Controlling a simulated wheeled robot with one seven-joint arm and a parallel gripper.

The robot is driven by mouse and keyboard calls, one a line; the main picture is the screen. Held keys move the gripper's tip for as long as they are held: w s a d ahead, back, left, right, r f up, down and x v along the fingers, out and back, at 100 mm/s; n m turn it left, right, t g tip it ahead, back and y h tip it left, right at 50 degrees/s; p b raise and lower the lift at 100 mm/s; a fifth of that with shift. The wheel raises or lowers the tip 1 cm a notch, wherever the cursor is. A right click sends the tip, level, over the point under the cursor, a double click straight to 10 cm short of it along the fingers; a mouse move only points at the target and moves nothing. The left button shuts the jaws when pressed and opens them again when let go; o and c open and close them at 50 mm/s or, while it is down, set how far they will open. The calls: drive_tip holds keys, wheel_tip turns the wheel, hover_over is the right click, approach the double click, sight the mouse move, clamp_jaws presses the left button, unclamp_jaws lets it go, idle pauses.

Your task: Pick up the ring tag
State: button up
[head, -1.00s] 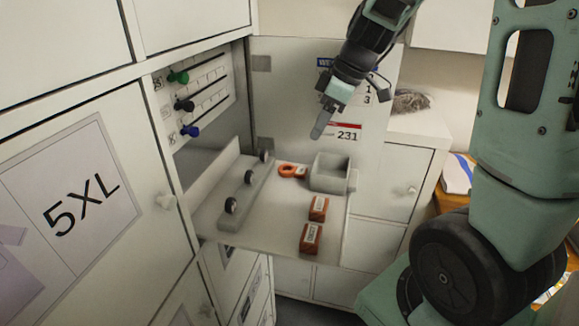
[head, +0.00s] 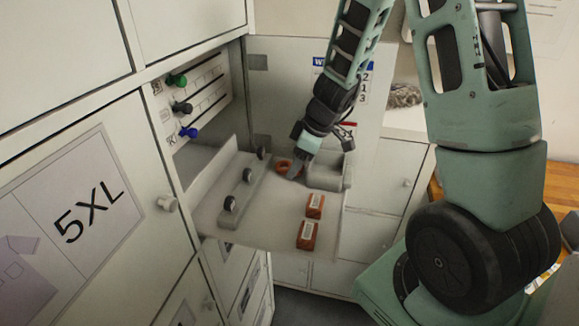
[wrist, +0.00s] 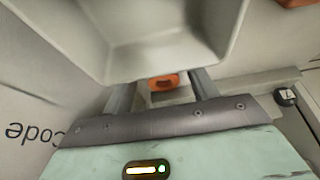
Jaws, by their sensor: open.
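The orange ring tag (head: 283,165) lies on the pale shelf board (head: 268,215), between the grey rail and the grey bin. In the head view my gripper (head: 294,173) points down at it and hides part of it. In the wrist view the ring tag (wrist: 163,81) shows between the two fingers of my gripper (wrist: 162,90). The jaws are open, with a finger on either side of the tag in that view. I cannot tell how much height is left between fingertips and board.
The grey open bin (head: 333,172) stands close beside my gripper and fills the top of the wrist view (wrist: 150,55). A grey rail (head: 242,195) with dark round pieces runs along the left. Two red-brown labelled blocks (head: 315,205) (head: 307,235) lie nearer the front.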

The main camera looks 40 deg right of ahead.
drive_tip(key=shift+f, duration=0.1)
drive_tip(key=c, duration=1)
drive_tip(key=shift+c, duration=0.2)
wheel_tip(320, 180, up, 28)
drive_tip(key=b, duration=0.3)
